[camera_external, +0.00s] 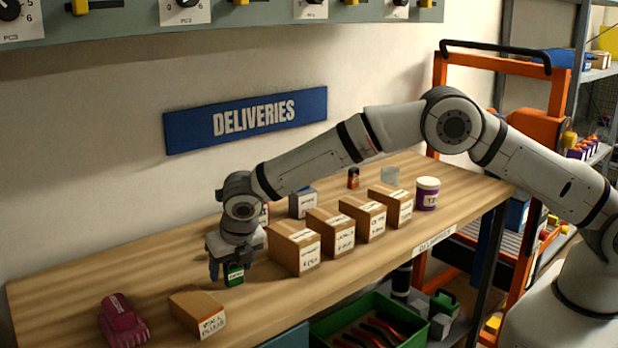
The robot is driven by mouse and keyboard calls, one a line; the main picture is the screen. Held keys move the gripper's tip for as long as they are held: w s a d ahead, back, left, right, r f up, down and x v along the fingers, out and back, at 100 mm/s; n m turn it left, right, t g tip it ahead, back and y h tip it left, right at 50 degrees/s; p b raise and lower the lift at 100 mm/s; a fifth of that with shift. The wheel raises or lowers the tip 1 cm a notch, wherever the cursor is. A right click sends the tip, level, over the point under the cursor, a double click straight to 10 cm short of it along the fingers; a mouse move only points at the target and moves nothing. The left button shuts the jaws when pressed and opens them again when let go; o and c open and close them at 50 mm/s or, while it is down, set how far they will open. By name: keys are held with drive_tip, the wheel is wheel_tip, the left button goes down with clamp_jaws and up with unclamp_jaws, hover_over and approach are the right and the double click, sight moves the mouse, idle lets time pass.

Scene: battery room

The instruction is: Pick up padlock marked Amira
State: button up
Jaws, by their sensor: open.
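A small green padlock (234,275) with a pale label stands on the wooden table, near its front left part. The writing on the label is too small to read for certain. My gripper (234,270) points down right over the padlock and is open. A finger shows at the padlock's left side. The far finger and the top of the padlock are partly hidden by the gripper, and I cannot tell whether the fingers touch it.
A row of cardboard boxes (297,249) stands close right of my gripper. A flat box (197,314) and a magenta object (123,321) lie in front and left. A white-lidded jar (427,193) stands farther right. The table left of my gripper is clear.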

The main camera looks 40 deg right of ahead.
drive_tip(key=shift+f, duration=0.15)
drive_tip(key=c, duration=1.1)
